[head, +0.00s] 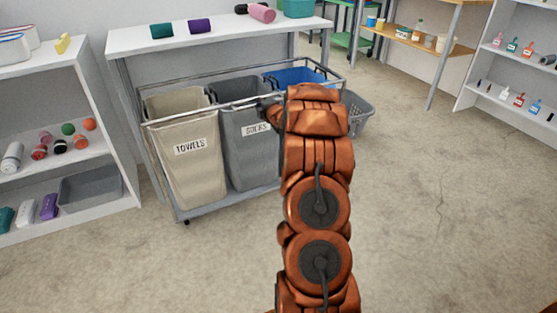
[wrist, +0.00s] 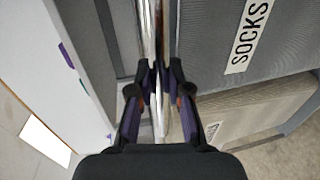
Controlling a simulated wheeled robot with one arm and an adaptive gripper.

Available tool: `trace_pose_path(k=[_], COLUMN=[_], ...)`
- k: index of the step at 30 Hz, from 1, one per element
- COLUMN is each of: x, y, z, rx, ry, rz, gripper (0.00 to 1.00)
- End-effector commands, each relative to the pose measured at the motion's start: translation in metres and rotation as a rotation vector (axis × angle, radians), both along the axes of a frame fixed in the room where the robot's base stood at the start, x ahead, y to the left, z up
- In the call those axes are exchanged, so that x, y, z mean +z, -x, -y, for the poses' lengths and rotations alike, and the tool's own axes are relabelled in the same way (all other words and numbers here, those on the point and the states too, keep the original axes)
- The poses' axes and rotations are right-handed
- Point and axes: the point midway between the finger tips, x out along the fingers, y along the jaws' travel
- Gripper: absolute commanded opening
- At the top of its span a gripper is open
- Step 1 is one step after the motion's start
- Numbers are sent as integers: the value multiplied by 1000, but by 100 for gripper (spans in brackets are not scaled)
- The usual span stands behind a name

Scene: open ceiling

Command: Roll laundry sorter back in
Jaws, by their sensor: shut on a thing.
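The laundry sorter (head: 228,205) is a wheeled metal frame standing partly under the white table in the head view. It holds a beige bin labelled TOWELS (head: 190,165), a grey bin labelled SOCKS (head: 245,160) and a blue bin (head: 298,76), which my arm partly hides. In the wrist view, my gripper (wrist: 160,68) is shut on a shiny metal rail (wrist: 151,25) of the sorter. The SOCKS label (wrist: 248,38) shows to the right of the rail. In the head view, my arm mostly hides the gripper at the sorter's upper front.
The white table (head: 225,36) spans above the sorter's back, with rolled cloths on top. A white shelf (head: 70,90) stands close to the left. A grey basket (head: 357,113) is on the floor just right of the sorter. The concrete floor in front and right is clear.

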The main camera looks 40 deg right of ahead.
Motion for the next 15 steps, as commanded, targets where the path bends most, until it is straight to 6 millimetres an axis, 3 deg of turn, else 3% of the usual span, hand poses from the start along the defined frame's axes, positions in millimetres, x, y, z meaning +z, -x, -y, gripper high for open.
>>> trace_pose_path(k=[15], x=[0], y=[-31], z=[12], rx=[-2], ry=[-2], rz=[-4], gripper=[0])
